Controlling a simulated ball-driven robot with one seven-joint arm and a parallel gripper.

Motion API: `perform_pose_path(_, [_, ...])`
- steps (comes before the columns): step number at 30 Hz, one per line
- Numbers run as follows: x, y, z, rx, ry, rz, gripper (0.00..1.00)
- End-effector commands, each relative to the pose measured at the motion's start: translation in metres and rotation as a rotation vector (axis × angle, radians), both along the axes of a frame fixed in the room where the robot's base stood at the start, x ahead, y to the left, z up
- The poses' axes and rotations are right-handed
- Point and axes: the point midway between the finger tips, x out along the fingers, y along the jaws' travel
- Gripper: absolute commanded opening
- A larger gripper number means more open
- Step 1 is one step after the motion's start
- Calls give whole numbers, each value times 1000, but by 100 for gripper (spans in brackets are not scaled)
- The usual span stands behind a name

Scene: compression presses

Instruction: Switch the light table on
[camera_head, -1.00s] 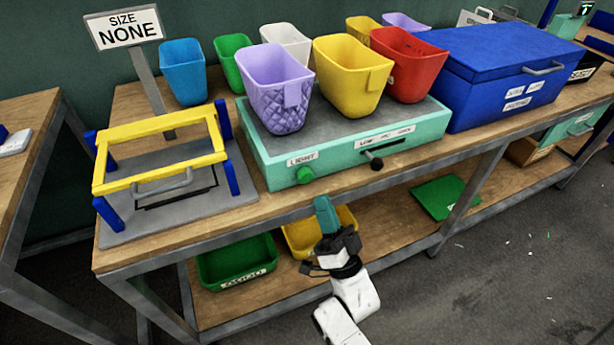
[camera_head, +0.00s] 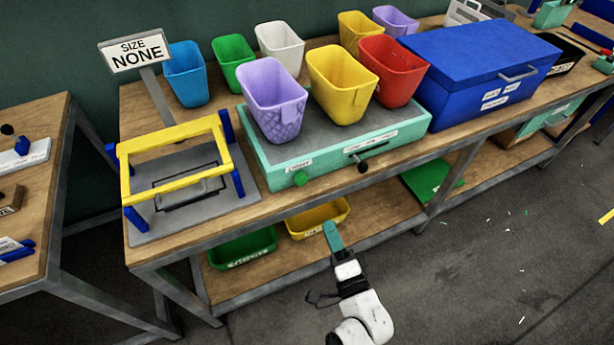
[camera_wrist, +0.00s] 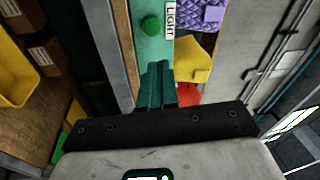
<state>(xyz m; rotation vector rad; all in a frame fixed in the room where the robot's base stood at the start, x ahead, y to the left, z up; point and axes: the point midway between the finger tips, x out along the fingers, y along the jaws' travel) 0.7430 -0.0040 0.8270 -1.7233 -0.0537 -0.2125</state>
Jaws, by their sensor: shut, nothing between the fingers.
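The light table is a teal box (camera_head: 328,156) with a grey top, standing on the wooden bench. A green round knob (camera_head: 300,179) sits on its front face at the left, beside a white label. A black knob (camera_head: 363,167) on a slot is further right on that face. My gripper (camera_head: 331,228) has teal fingers and is shut and empty, below and in front of the bench edge, apart from the green knob. In the wrist view the green knob (camera_wrist: 152,26) and a label reading LIGHT (camera_wrist: 171,20) show beyond my shut fingers (camera_wrist: 157,68).
A purple bin (camera_head: 272,98) and a yellow bin (camera_head: 342,84) stand on the light table. A yellow-and-blue frame (camera_head: 175,186) is to its left and a blue chest (camera_head: 478,65) to its right. Green and yellow trays (camera_head: 318,217) lie on the lower shelf. The floor in front is open.

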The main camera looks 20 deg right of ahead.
Motion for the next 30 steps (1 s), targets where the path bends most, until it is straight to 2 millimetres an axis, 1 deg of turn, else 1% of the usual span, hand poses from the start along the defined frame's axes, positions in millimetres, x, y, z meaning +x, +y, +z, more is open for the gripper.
perform_pose_path(1, [-6,3,8,39,28,12,0])
perform_pose_path(7, [-20,12,5,142,96,43,0])
perform_pose_path(20, [-22,14,3,160,107,49,0])
perform_pose_path(23, [-17,14,4,159,106,49,0])
perform_pose_path(26, [-6,13,6,158,104,49,0])
perform_pose_path(30, [18,11,8,159,103,47,0])
